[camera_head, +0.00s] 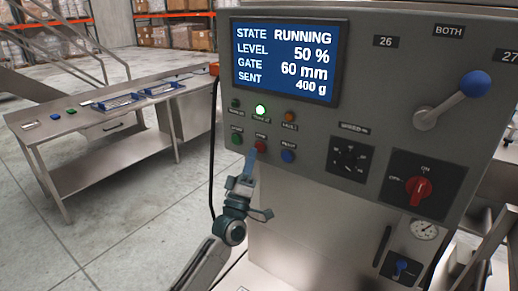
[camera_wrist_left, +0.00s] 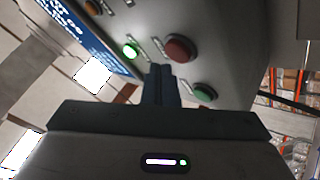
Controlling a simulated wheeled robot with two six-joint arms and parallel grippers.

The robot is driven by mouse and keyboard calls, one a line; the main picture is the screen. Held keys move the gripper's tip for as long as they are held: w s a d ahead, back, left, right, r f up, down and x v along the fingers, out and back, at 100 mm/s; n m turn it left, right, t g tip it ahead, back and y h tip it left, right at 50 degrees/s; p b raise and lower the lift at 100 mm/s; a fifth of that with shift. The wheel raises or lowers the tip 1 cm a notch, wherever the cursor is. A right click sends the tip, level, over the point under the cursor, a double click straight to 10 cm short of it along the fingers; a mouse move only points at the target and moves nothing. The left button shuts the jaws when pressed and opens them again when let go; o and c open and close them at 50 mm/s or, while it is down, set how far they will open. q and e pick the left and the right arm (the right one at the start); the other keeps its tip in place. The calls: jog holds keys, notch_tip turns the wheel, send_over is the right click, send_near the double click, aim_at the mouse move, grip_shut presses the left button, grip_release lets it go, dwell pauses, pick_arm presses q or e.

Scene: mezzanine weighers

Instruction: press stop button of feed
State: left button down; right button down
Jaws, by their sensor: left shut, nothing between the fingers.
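The feed's grey control panel (camera_head: 330,120) carries a row of three buttons: green (camera_head: 237,139), red (camera_head: 261,146) and blue (camera_head: 288,156). The red one is in the middle, and its label is too small to read surely. My left gripper (camera_head: 255,153) is shut and empty, its fingertips just below the red button. In the left wrist view the shut fingers (camera_wrist_left: 161,72) point at the panel, close to the red button (camera_wrist_left: 180,48), with the green button (camera_wrist_left: 205,92) to the lower right. I cannot tell whether they touch the red button. My right gripper is out of view.
The display (camera_head: 290,60) reads RUNNING, 50 %, 60 mm, 400 g. A green lamp (camera_head: 260,110) is lit above the red button. A red rotary switch (camera_head: 418,188) and a blue-knobbed lever (camera_head: 473,84) are to the right. A steel table (camera_head: 120,122) stands at left.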

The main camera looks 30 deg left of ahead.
pick_arm(q)
jog(key=shift+w, duration=0.1)
dwell(0.7)
jog(key=shift+w, duration=0.4)
jog(key=shift+w+b, duration=0.35)
jog(key=shift+b, duration=0.15)
dwell(0.5)
dwell(0.3)
jog(key=shift+s+p, duration=0.5)
jog(key=shift+s, duration=0.35)
